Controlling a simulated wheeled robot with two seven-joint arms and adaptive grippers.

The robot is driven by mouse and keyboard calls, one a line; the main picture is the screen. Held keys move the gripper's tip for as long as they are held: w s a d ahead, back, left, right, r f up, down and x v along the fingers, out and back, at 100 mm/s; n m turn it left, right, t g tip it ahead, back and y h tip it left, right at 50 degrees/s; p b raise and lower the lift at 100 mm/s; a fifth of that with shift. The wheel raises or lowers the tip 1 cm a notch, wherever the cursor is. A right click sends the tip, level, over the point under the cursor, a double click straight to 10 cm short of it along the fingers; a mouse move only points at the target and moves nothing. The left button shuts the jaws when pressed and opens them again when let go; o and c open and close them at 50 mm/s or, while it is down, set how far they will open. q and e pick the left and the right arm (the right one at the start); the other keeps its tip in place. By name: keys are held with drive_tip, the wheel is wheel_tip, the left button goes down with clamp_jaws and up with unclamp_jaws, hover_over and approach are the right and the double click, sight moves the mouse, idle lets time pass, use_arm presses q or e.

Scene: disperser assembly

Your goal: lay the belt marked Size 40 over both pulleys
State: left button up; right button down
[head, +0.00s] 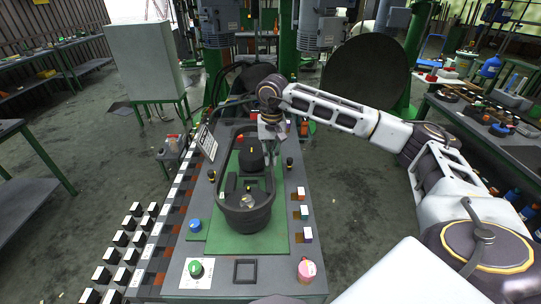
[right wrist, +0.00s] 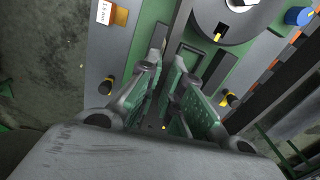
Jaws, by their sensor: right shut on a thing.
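A black belt (head: 229,163) shows as a long dark loop on the green plate (head: 278,230). It appears to run around the far pulley (head: 252,157) and the near pulley (head: 246,213); whether it sits in their grooves I cannot tell. Its size marking is not readable. My right gripper (head: 271,150) reaches down at the far right side of the loop, beside the far pulley. In the right wrist view its green-padded fingers (right wrist: 170,103) are close together on a thin dark part, likely the belt, mostly hidden between them. My left gripper is not in view.
Black-and-yellow pins (right wrist: 106,85) stand on both sides of the plate. A blue knob (head: 195,225), a green button (head: 196,268) and a pink-topped part (head: 307,269) are near the table's front. A white sign (head: 207,143) stands at the left edge.

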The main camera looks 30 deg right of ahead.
drive_tip(key=shift+f+b, duration=1.15)
drive_tip(key=shift+f, duration=0.35)
drive_tip(key=shift+f+b, duration=0.4)
drive_tip(key=shift+f, duration=0.25)
drive_tip(key=shift+f+b, duration=0.7)
drive_tip(key=shift+f, duration=0.25)
drive_tip(key=shift+f+b, duration=0.55)
drive_tip(key=shift+f, duration=0.25)
drive_tip(key=shift+f+b, duration=0.3)
drive_tip(key=shift+f, duration=0.35)
drive_tip(key=shift+f+b, duration=0.3)
drive_tip(key=shift+b, duration=0.15)
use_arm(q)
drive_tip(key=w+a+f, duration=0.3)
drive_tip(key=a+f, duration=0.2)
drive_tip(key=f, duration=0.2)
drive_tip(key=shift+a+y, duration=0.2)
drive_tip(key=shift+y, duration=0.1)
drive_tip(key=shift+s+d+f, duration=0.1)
